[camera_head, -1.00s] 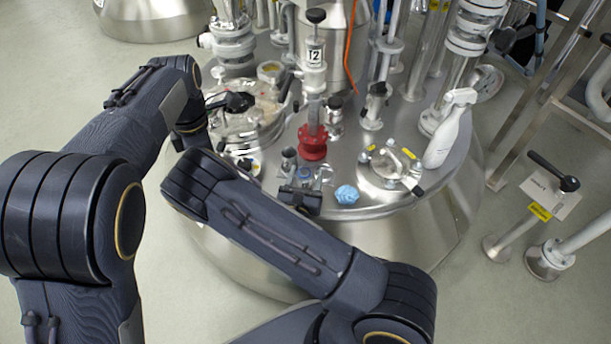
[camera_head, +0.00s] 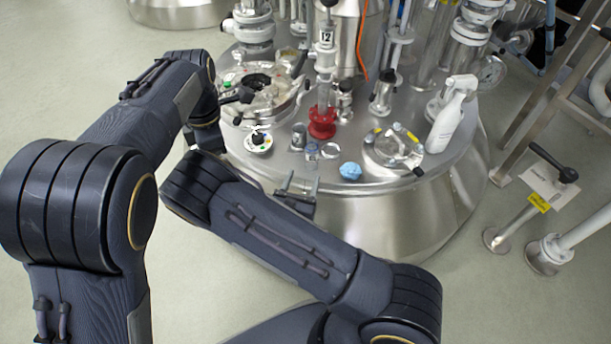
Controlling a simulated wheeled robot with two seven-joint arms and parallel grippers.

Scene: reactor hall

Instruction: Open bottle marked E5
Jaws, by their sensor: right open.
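A small clear bottle (camera_head: 312,152) stands on the steel vessel lid near its front edge, left of a blue crumpled item. A clear round piece (camera_head: 331,151) lies right beside it. I cannot read E5 on any of these. My right gripper (camera_head: 294,187) is open and empty, with its fingers pointing toward the lid's front rim, in front of the small bottle and apart from it. My left arm (camera_head: 160,110) comes in from the left and bends down behind my right forearm; its gripper does not show.
The vessel lid (camera_head: 390,180) carries a red flange (camera_head: 322,123), a blue crumpled item (camera_head: 350,171), a white spray bottle (camera_head: 450,115), a round hatch (camera_head: 394,147) and several pipes. A post with a black handle (camera_head: 553,165) stands on the floor at right.

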